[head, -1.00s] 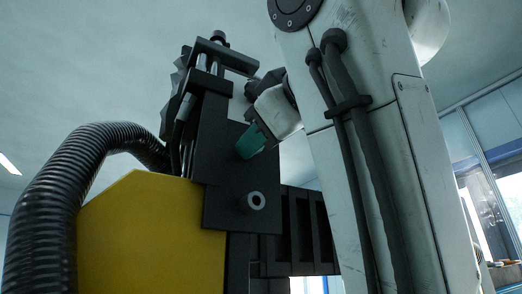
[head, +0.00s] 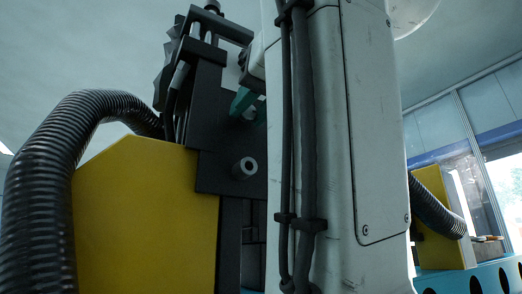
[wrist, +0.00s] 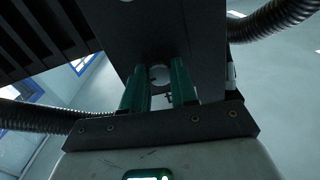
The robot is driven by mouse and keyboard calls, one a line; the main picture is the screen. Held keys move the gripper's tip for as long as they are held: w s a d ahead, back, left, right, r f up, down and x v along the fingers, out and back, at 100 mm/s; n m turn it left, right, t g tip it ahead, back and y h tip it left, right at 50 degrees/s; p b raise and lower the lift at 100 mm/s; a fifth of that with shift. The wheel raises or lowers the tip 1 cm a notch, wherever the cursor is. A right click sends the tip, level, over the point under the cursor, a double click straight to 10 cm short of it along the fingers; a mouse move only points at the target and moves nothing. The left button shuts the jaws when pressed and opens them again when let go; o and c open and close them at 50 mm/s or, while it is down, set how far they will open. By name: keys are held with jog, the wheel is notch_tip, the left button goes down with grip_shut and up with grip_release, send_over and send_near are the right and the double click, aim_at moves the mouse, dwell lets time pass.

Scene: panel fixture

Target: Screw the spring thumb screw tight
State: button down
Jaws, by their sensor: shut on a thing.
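The spring thumb screw is a small round pale-grey piece (wrist: 159,74) in the wrist view, set against the dark panel (wrist: 205,45). My gripper (wrist: 159,82) has a green finger on either side of it and is shut on it. In the head view, my gripper's teal fingers (head: 243,103) sit at the panel's upper right, with a pale knob end just showing between them. My own arm hides much of the gripper and the panel's right edge there. I cannot tell how far the screw is seated.
A second pale cylindrical knob (head: 244,168) sticks out of the panel below my gripper. A yellow housing (head: 145,215) and a thick ribbed hose (head: 45,190) stand to the left. Another yellow unit (head: 440,205) with a hose is at the right.

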jog(key=shift+f+m, duration=0.15)
jog(key=shift+m, duration=0.35)
jog(key=c, duration=0.9)
grip_release()
jog(key=shift+b+v, duration=4.3)
jog(key=shift+v, duration=1.05)
